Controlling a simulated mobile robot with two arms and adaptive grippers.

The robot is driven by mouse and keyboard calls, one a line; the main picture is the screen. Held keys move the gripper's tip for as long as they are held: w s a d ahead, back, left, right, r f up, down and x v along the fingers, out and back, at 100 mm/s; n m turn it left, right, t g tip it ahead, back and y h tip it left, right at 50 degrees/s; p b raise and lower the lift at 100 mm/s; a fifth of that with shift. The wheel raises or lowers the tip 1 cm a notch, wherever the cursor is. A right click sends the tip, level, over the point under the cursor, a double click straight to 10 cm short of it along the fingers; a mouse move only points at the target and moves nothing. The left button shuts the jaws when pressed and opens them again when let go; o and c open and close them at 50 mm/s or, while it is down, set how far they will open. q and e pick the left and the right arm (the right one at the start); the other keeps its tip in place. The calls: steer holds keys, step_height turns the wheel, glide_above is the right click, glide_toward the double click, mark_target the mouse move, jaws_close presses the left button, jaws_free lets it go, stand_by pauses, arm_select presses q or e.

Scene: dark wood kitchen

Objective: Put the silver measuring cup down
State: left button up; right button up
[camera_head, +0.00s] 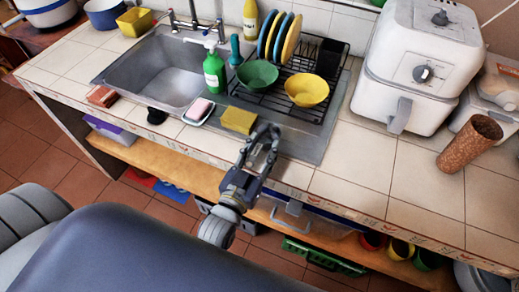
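My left gripper (268,134) is over the front edge of the counter, just in front of the sink's drainboard and close to the yellow sponge (238,120). Its two dark fingers point away from me, with a gap between them lower down. Whether the tips are shut on something small is too small to tell. I cannot make out a silver measuring cup anywhere in this view. My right gripper is not in view.
A dish rack (300,95) holds plates and bowls behind the gripper. The steel sink (165,75), green soap bottle (214,72) and soap dish (199,111) are left. A white air fryer (415,60) and cork-coloured cylinder (470,142) stand right. Counter tiles (355,160) between are clear.

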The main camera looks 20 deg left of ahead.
arm_select(q)
steer(key=s+b, duration=0.2)
steer(key=s, duration=1)
steer(key=shift+a+r, duration=0.15)
steer(key=shift+a, duration=0.1)
